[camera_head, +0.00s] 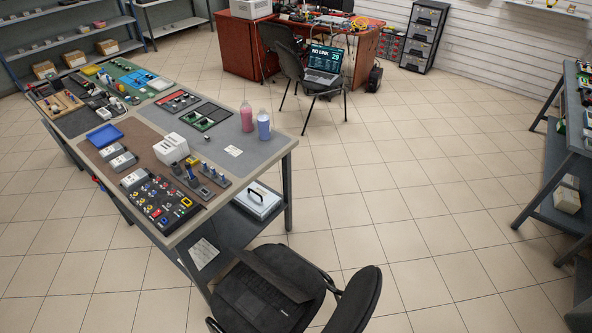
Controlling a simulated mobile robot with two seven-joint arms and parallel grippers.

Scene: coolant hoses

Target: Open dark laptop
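A dark laptop (252,296) lies on the seat of a black chair at the bottom centre. Its keyboard side shows, and its lid (274,274) stands raised along the far edge, seen at a steep angle. The exact lid angle is hard to tell, and its screen face cannot be made out. Neither of my grippers is in view.
The black chair (360,302) stands by the end of a grey workbench (275,146) full of parts and two bottles. Another open laptop (324,64) with a lit screen sits on a chair farther back. Tiled floor (430,220) is clear to the right.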

